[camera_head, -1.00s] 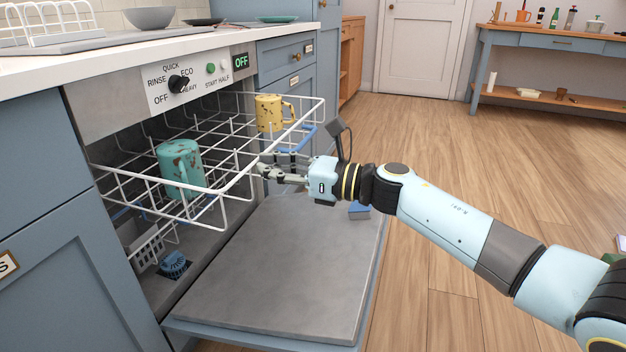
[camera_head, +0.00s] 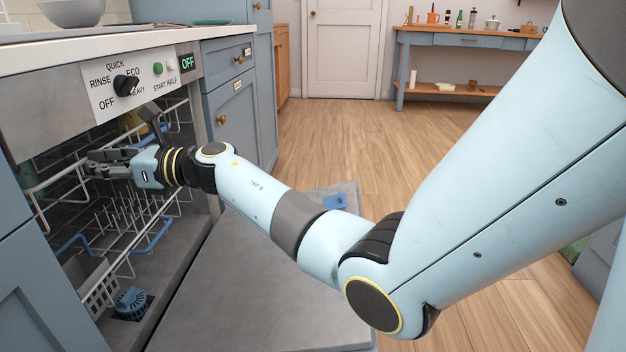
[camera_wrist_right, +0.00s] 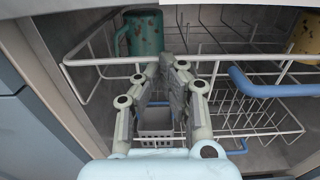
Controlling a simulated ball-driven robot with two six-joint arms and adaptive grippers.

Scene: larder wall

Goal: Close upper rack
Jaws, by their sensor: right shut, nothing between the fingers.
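The white wire upper rack (camera_head: 46,184) is now mostly inside the dishwasher, under the control panel (camera_head: 125,83). Its front rail also shows in the right wrist view (camera_wrist_right: 88,60). My right gripper (camera_head: 95,165) is shut and empty at the rack's front; in the right wrist view its fingertips (camera_wrist_right: 172,65) are at the rail, and I cannot tell whether they touch it. A teal mug (camera_wrist_right: 144,32) and a speckled yellow mug (camera_wrist_right: 306,36) stand in the rack. In the head view the yellow mug (camera_head: 132,120) is partly hidden by my wrist. My left gripper is not in view.
The dishwasher door (camera_head: 250,290) lies open and flat below my right arm. A lower rack with a grey cutlery basket (camera_head: 97,287) and blue parts sits inside. Wooden floor to the right is clear.

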